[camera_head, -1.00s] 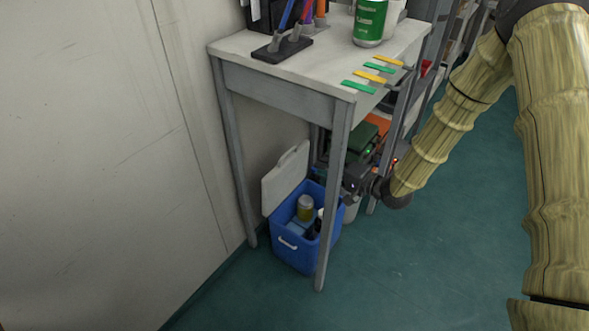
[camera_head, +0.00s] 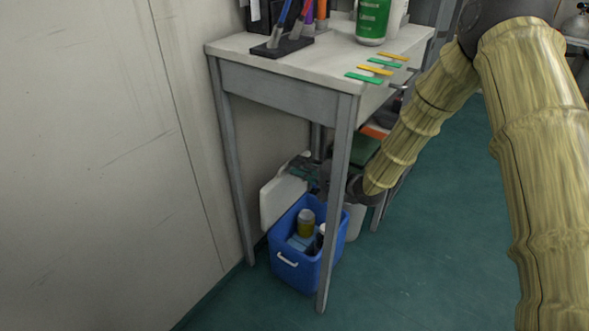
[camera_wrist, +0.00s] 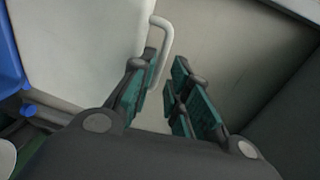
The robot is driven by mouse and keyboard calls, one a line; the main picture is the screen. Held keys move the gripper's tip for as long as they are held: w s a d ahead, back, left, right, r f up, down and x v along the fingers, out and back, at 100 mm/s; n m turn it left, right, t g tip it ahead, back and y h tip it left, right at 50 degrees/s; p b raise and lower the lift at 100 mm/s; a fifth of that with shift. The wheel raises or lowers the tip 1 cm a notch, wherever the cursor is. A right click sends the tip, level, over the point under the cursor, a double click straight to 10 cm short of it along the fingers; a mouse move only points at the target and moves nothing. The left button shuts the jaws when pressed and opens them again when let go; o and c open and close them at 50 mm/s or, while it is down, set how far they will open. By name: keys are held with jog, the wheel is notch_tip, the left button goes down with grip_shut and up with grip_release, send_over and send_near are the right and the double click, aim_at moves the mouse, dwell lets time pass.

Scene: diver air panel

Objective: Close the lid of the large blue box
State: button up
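The large blue box (camera_head: 290,272) stands on the floor under the table, with its white lid (camera_head: 282,203) raised at the back. Several items show inside, among them a yellowish jar (camera_head: 306,222). My gripper (camera_head: 303,168) is at the lid's upper edge, partly hidden by the table leg. In the wrist view the white lid (camera_wrist: 85,45) fills the upper left, with a white handle (camera_wrist: 167,38) at its edge. My gripper (camera_wrist: 165,78) is open there, its teal-padded fingers apart near the handle. Whether it touches the handle I cannot tell. The box (camera_wrist: 8,55) shows at the left edge.
The table (camera_head: 285,85) stands over the box, its front leg (camera_head: 338,200) close to my arm. A green can (camera_head: 372,20), a tool holder (camera_head: 282,47) and coloured strips (camera_head: 375,70) are on top. A wall is at left; the floor at right is open.

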jog(key=shift+b+x, duration=0.3)
jog(key=shift+x, duration=0.9)
grip_shut()
